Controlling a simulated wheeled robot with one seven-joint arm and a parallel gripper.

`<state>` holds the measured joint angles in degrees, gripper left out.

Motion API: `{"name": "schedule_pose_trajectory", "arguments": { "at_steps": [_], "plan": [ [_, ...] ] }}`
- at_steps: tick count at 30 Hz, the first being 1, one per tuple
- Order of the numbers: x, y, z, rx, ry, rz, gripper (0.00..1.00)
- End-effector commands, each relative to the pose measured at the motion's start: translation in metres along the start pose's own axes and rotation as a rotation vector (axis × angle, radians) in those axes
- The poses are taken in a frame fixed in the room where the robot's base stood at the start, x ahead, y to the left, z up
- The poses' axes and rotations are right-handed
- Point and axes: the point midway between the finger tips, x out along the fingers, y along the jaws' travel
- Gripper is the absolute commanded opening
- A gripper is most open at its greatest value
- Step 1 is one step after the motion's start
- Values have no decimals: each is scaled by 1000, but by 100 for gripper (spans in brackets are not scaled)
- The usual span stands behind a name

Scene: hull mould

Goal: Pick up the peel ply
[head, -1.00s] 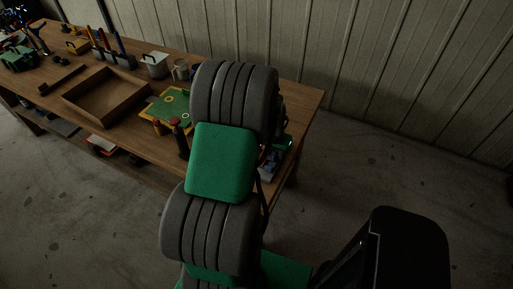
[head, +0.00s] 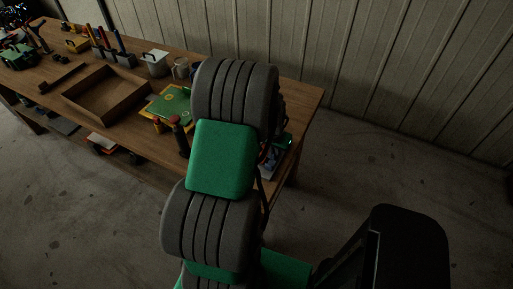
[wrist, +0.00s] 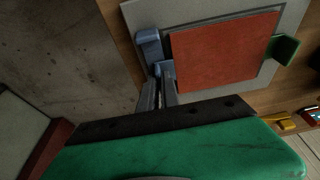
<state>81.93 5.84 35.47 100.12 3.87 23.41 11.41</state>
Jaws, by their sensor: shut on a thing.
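In the wrist view, a flat red-orange square, which I take to be the peel ply (wrist: 225,50), lies over a pale grey sheet (wrist: 190,12). A blue-grey block (wrist: 149,44) is at its left edge and a green tab (wrist: 286,48) at its right edge. My gripper (wrist: 162,75) is at the near left corner of the red square, its narrow fingers close together. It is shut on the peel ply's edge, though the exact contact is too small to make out.
The wooden bench (head: 305,97) runs along the wall. On it are an open wooden tray (head: 75,105), a green board (head: 172,104), a white pot (head: 154,66) and several tools farther left. Bare concrete floor lies in front and to the right.

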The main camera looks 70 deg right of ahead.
Motion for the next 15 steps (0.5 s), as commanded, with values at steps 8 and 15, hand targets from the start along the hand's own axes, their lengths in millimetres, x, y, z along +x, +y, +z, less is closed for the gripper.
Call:
{"name": "schedule_pose_trajectory", "arguments": {
  "at_steps": [8,15],
  "plan": [
    [-1,0,-1,0,1,0,0],
    [-26,0,-9,1,8,-1,0]
  ]
}}
